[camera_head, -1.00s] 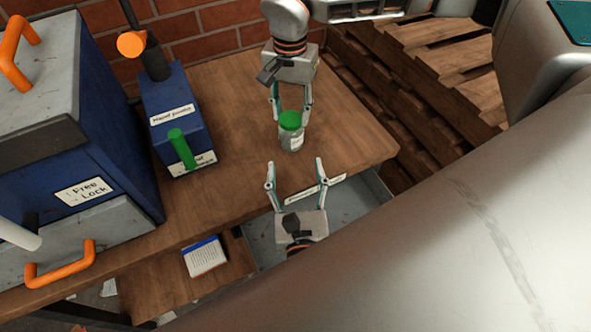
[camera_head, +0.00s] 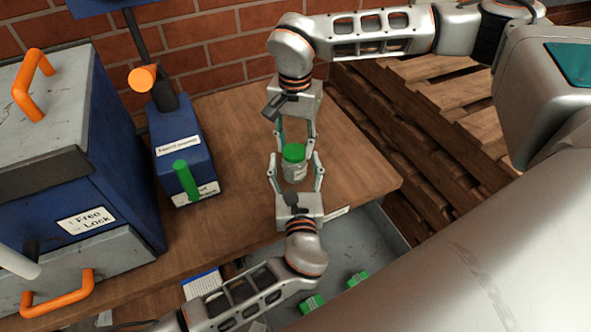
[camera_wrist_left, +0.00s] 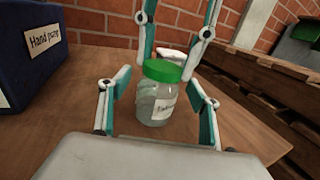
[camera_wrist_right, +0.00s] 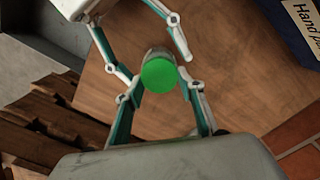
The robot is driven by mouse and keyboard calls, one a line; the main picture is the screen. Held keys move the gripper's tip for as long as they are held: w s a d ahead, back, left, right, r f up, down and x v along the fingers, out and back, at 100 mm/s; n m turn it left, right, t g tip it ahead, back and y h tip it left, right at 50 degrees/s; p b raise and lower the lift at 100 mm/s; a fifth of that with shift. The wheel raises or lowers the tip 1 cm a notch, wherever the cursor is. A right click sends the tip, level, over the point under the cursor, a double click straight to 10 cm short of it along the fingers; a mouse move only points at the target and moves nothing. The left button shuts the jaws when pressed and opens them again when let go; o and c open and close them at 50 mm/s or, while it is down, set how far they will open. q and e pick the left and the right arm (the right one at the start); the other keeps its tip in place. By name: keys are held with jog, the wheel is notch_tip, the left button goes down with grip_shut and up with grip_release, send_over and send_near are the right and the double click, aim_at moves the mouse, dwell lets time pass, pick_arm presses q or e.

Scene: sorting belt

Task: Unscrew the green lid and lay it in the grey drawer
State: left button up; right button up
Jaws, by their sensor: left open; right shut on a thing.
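A clear jar (camera_head: 295,172) with a white label and a green lid (camera_head: 293,152) stands upright on the wooden table. The lid sits on top of it, also in the left wrist view (camera_wrist_left: 163,71) and right wrist view (camera_wrist_right: 159,75).
A blue hand pump (camera_head: 180,140) with a green handle stands left of the jar. A large blue and grey box (camera_head: 70,180) with orange handles stands farther left. Wooden pallets (camera_head: 430,120) are at the right. A brick wall closes the back.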

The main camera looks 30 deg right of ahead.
pick_arm(q)
jog(key=c, duration=1.7)
pick_arm(e)
jog(key=o, duration=0.5)
jog(key=shift+c, duration=0.2)
jog(key=c, duration=0.8)
jog(key=n, duration=0.5)
pick_arm(q)
jog(key=shift+w+a, duration=0.1)
pick_arm(e)
jog(key=shift+n, duration=0.4)
